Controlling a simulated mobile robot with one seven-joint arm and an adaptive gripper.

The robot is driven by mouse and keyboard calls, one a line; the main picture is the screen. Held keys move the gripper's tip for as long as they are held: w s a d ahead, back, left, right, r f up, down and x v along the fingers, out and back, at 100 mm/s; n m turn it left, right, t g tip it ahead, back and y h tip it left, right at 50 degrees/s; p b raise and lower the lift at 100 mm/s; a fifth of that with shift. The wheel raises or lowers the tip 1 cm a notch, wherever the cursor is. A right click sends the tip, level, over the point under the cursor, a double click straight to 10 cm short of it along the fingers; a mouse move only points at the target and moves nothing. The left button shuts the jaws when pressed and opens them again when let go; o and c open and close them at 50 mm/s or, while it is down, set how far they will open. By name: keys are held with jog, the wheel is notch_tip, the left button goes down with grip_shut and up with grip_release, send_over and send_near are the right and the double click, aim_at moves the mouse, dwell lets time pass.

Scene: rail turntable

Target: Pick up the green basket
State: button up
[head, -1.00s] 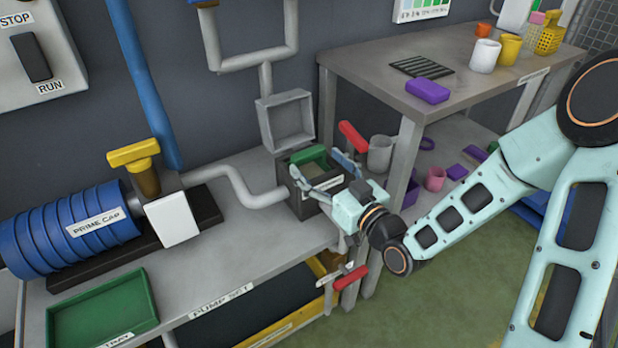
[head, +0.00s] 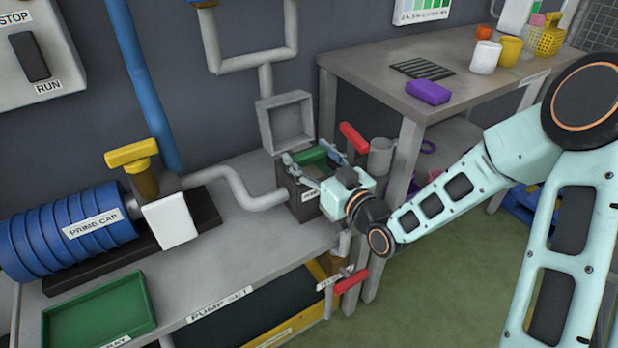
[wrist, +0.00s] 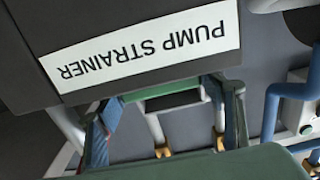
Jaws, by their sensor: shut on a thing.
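The green basket (head: 314,154) sits in the open top of the dark pump strainer box (head: 296,197) at the back of the bench. My gripper (head: 311,160) reaches in from the right, with one finger on each side of the basket, and is shut on it. In the wrist view a green surface (wrist: 210,166) fills the bottom edge, and the box's label (wrist: 140,45) reads PUMP STRAINER upside down. The fingers partly cover the basket, and its lower part is hidden in the box.
The strainer's grey lid (head: 285,122) stands open behind it. A red-handled valve (head: 353,138) is close to the right, and a grey pipe (head: 235,188) joins from the left. A green tray (head: 98,310) lies at the bench's front left. The bench middle is clear.

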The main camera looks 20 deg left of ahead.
jog(key=c, duration=0.4)
jog(key=shift+r, duration=0.15)
